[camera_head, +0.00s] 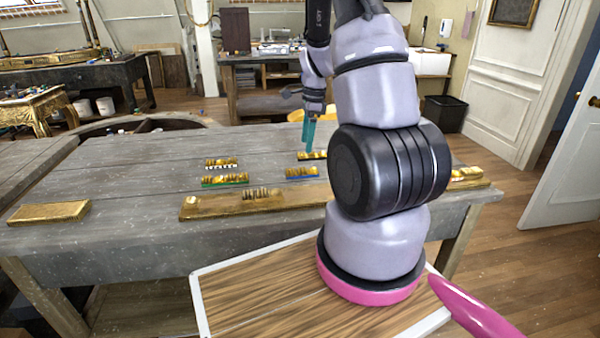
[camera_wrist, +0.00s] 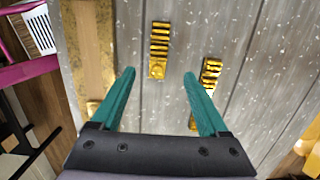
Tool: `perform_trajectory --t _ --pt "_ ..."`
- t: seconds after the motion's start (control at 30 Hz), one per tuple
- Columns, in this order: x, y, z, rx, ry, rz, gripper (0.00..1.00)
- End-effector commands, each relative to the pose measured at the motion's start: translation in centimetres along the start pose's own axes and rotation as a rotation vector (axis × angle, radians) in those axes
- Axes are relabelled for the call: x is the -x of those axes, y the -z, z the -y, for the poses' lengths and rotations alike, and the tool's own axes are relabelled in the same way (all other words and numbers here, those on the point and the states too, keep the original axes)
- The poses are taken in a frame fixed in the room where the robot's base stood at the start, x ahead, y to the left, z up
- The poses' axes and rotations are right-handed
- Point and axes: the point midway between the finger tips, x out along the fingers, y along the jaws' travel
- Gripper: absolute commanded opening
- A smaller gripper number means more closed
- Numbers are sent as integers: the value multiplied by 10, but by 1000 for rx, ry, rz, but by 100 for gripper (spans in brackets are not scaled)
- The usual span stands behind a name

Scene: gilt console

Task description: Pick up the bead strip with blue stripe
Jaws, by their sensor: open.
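The bead strip with blue stripe (camera_head: 302,173) lies on the grey table in the head view, a gold strip with a blue front edge. My gripper (camera_head: 308,142) hangs over the table behind it, with teal fingers pointing down. In the wrist view my gripper (camera_wrist: 159,76) is open and empty, its fingers apart. One gold strip (camera_wrist: 158,50) lies ahead between the fingertip lines, and another gold strip (camera_wrist: 210,74) lies to the right of the right finger. No stripe colour shows on them there, so I cannot tell which is the blue one.
Nearby lie a green-striped strip (camera_head: 225,181), a white-edged strip (camera_head: 221,164) and another gold strip (camera_head: 312,155). A long board (camera_head: 215,207) with gold beads lies in front; a gold block (camera_head: 48,212) lies at left. The table's left part is largely clear.

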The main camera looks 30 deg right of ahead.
Motion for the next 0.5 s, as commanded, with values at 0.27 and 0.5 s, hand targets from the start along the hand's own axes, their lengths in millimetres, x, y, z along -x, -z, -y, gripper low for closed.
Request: perform_trajectory --t 0.27,0.5 --pt "-41 0 -1 -1 -3 1 78" --pt "-64 -1 -3 0 -4 2 78"
